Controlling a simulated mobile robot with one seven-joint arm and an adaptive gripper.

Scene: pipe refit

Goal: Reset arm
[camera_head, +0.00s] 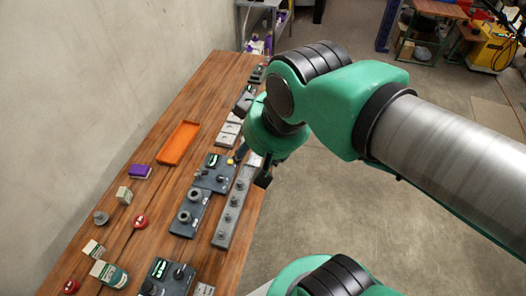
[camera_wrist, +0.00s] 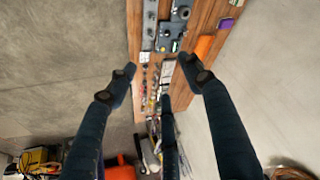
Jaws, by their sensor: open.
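My gripper (camera_head: 252,168) hangs below the green wrist of my arm, over the right edge of the wooden bench in the head view. In the wrist view my gripper (camera_wrist: 160,80) shows dark fingers spread wide, with nothing between them. The bench (camera_head: 158,225) runs along the wall on the left, and its far part is partly hidden by my arm. In the wrist view the bench (camera_wrist: 208,15) lies beyond the fingertips, some distance away. I cannot tell the exact height of my gripper above the bench.
An orange tray (camera_head: 178,143), a purple block (camera_head: 140,172) and red-topped pieces (camera_head: 139,221) lie on the bench. Grey fixtures (camera_head: 188,213) and a rail with several knobs (camera_head: 229,213) line its right side. The concrete floor (camera_head: 325,215) right of the bench is clear.

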